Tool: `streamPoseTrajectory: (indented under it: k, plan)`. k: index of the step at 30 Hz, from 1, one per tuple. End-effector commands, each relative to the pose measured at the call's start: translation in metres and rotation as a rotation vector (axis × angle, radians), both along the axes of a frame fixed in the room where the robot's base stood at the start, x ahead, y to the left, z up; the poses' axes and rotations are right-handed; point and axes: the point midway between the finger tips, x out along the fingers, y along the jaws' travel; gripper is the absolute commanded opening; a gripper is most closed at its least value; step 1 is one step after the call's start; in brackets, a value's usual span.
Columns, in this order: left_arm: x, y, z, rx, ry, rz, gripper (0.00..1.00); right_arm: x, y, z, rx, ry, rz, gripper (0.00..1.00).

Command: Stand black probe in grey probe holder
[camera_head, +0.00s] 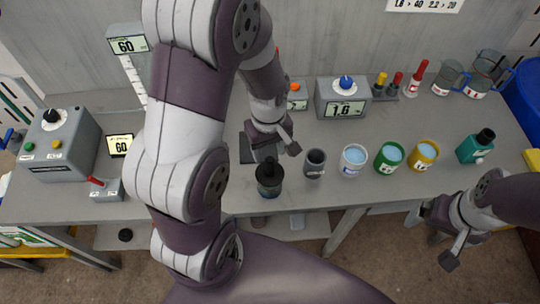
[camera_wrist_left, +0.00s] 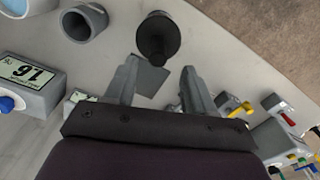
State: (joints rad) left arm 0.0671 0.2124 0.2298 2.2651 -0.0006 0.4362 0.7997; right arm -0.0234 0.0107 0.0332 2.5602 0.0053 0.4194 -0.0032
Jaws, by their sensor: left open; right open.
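The grey probe holder (camera_head: 315,165) is an upright cup to the right of the probe and looks empty. It shows at the wrist view's upper left (camera_wrist_left: 84,22). My right gripper (camera_head: 435,236) is open and empty, off the bench's front edge.
A white cup (camera_head: 354,160), a green cup (camera_head: 389,158) and a yellow cup (camera_head: 423,155) stand right of the holder. A teal bottle (camera_head: 475,147) is further right. A meter with a blue knob (camera_head: 342,100) stands behind. A control box (camera_head: 58,145) is at left.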

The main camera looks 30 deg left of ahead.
Motion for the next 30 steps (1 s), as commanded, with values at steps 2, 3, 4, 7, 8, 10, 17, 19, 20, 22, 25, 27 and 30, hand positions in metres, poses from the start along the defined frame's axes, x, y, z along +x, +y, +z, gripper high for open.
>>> streamPoseTrajectory:
  k: [2, 3, 4, 7, 8, 10, 17, 19, 20, 22, 25, 27, 30]
  plan:
    - [-0.001, 0.000, -0.020, 0.000, 0.006, -0.001, 0.54, 0.000, 0.000, 0.002, 0.000, 0.000, 0.000, 1.00]
    - [-0.001, 0.000, -0.029, 0.000, 0.006, -0.001, 0.54, 0.000, 0.000, 0.002, 0.000, 0.000, 0.000, 1.00]
    - [-0.001, 0.000, -0.035, 0.000, 0.004, -0.001, 0.54, 0.000, 0.000, 0.003, 0.000, 0.000, 0.000, 1.00]
    - [-0.001, 0.000, -0.052, 0.000, 0.003, -0.001, 0.54, 0.000, 0.000, 0.004, 0.000, 0.000, 0.000, 1.00]
    - [0.000, 0.000, -0.056, 0.001, 0.002, -0.002, 0.54, 0.000, 0.000, 0.004, 0.000, 0.000, 0.000, 1.00]
    - [0.000, 0.000, -0.064, 0.001, 0.001, -0.002, 0.54, 0.000, 0.000, 0.004, 0.000, 0.000, 0.000, 1.00]
    - [0.000, 0.000, -0.070, 0.001, -0.002, -0.002, 0.54, 0.000, 0.000, 0.004, 0.000, 0.000, 0.000, 1.00]
    - [0.000, 0.000, -0.070, 0.001, -0.002, -0.002, 0.54, 0.000, 0.000, 0.004, 0.000, 0.000, 0.000, 1.00]
    - [0.000, 0.000, -0.070, 0.001, -0.002, -0.002, 0.54, 0.000, 0.000, 0.004, 0.000, 0.000, 0.000, 1.00]
    - [0.000, 0.000, -0.070, 0.001, -0.002, -0.002, 0.34, 0.000, 0.000, 0.004, 0.000, 0.000, 0.000, 1.00]
    - [0.000, 0.000, -0.070, 0.001, -0.002, -0.002, 0.02, 0.000, 0.000, 0.004, 0.000, 0.000, 0.000, 1.00]
    - [0.000, 0.000, -0.070, 0.001, -0.002, -0.002, 0.00, 0.000, 0.000, 0.004, 0.000, 0.000, 0.000, 1.00]
    - [0.000, 0.000, -0.070, 0.000, -0.001, -0.002, 0.00, 0.000, 0.000, 0.004, 0.000, 0.000, 0.000, 1.00]
